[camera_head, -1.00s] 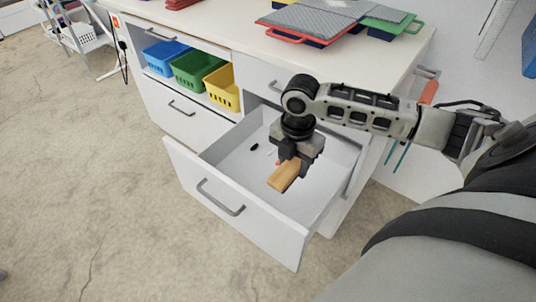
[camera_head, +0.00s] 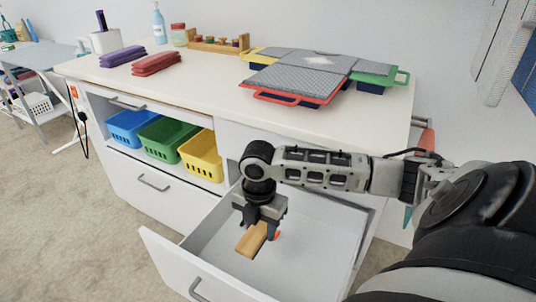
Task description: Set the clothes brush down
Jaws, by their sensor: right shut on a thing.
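The clothes brush (camera_head: 251,241) shows as a light wooden block under my right gripper (camera_head: 262,226). The gripper points down and is shut on the brush, holding it over the open white drawer (camera_head: 318,243). I cannot tell whether the brush touches the drawer floor. A small orange-red thing (camera_head: 277,235) shows beside the fingers. My left gripper is not in view.
The white counter (camera_head: 210,92) above holds boards with red, green and yellow frames (camera_head: 300,78), folded purple (camera_head: 122,56) and red cloths (camera_head: 156,64), and a bottle (camera_head: 159,25). Blue, green and yellow baskets (camera_head: 202,155) fill the shelf left of the drawer.

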